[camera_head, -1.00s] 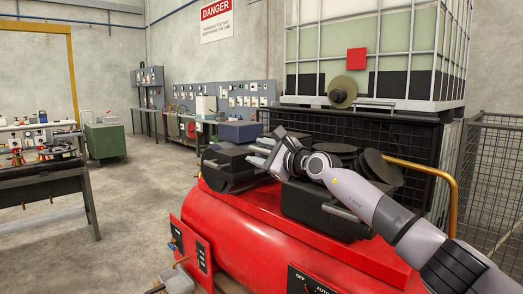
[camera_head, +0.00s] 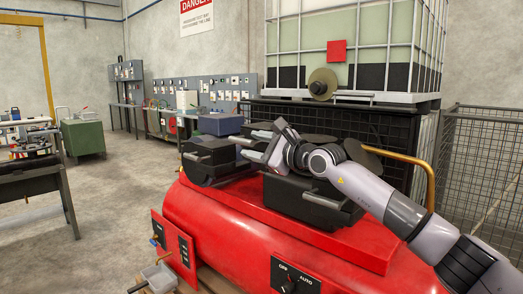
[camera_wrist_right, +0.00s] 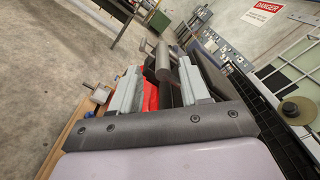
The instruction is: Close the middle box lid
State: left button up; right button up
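Several dark grey boxes with front handles stand on the red tank top. One box (camera_head: 208,164) is at the left and a larger one (camera_head: 312,205) is at the front right. A dark box part (camera_head: 257,128) shows between them, just behind my right gripper (camera_head: 254,147); the hand hides much of it, so its lid state is unclear. In the right wrist view, my right gripper (camera_wrist_right: 158,82) has its fingers apart, with a dark rounded bar (camera_wrist_right: 164,62) near the tips. No firm hold on it shows. My left gripper is out of view.
A blue box (camera_head: 220,124) sits behind the left box. Dark round discs (camera_head: 364,157) lie behind my right forearm. A yellow rail (camera_head: 431,180), a caged tank (camera_head: 397,45) and a wire cage (camera_head: 484,170) bound the right side.

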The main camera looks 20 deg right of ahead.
jog(key=shift+v, duration=0.95)
